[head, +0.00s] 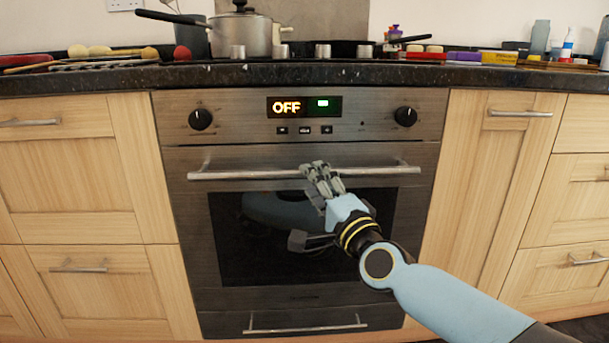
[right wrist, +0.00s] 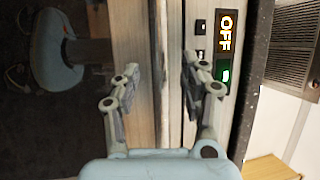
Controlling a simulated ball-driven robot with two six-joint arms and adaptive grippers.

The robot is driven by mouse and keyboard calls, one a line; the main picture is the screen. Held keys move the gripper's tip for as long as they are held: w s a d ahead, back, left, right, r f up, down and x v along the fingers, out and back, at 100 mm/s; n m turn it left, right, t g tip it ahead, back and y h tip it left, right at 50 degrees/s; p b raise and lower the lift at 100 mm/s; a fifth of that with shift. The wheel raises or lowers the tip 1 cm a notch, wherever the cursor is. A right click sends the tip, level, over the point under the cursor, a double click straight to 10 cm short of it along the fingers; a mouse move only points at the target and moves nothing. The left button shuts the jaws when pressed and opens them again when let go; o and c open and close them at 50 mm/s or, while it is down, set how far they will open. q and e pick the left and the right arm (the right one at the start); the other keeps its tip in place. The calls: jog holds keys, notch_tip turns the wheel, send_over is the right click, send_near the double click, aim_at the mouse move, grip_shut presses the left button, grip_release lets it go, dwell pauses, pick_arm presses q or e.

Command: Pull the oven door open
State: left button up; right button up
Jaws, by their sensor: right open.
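The oven door (head: 230,255) is shut, with a dark glass window and a long horizontal metal handle (head: 245,174) across its top. My right gripper (head: 318,172) reaches in from the lower right and is at the handle, right of its middle. In the right wrist view, my right gripper (right wrist: 162,78) is open, and the handle (right wrist: 158,45) runs upright in the picture between its two fingers. I cannot tell whether either finger touches it. My left gripper is not in view.
The control panel above the door has two black knobs (head: 201,119) (head: 405,116) and a display (head: 290,106) reading OFF. A drawer handle (head: 305,328) is below. Wooden cabinets (head: 70,165) flank the oven. A pot (head: 240,35) and a pan (head: 170,18) stand above.

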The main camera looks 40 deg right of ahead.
jog(key=x, duration=0.4)
jog(key=shift+f, duration=0.1)
grip_shut()
dwell(0.4)
